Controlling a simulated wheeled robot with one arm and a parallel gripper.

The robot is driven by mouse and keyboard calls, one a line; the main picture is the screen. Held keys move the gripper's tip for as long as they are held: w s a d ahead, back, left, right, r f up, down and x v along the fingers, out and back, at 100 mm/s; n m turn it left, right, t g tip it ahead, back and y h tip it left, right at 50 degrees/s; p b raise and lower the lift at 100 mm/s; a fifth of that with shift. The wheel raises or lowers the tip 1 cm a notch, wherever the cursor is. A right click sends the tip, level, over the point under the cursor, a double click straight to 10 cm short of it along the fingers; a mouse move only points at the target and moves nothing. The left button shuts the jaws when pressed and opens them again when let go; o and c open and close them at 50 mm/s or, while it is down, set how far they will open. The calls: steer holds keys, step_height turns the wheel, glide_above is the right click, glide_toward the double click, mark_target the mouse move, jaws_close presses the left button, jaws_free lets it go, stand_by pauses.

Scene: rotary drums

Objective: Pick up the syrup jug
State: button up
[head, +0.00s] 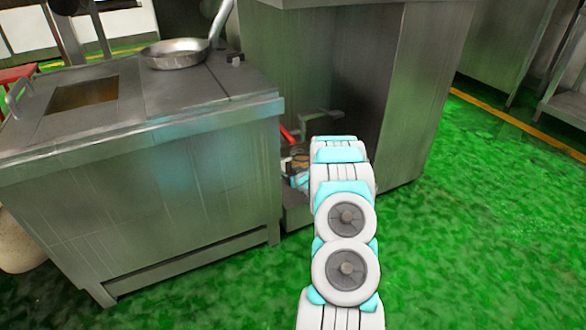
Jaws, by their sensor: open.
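I cannot pick out the syrup jug for certain. A small brownish object (300,161) shows in the dark open recess between the two steel units, just left of my arm. It is partly covered by my arm, and too small to name. My white and teal arm reaches forward from the bottom of the head view to the front of this recess. A small teal and white part of my arm shows beside the brownish object. My gripper's fingers are hidden behind the arm links, so I cannot see how they stand to any object.
A steel cooking unit (180,190) stands on the left, with a frying pan (175,54) on top. A taller steel cabinet (425,90) stands behind the recess. A red item (288,134) shows inside the recess. The green floor (480,230) is clear on the right.

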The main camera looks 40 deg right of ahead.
mark_target(283, 168)
steer(key=shift+a+x, duration=0.1)
steer(key=shift+x, duration=1.4)
steer(key=shift+a+x, duration=0.15)
steer(key=shift+x, duration=1.35)
steer(key=shift+f, duration=0.1)
steer(key=shift+c, duration=0.3)
jaws_close()
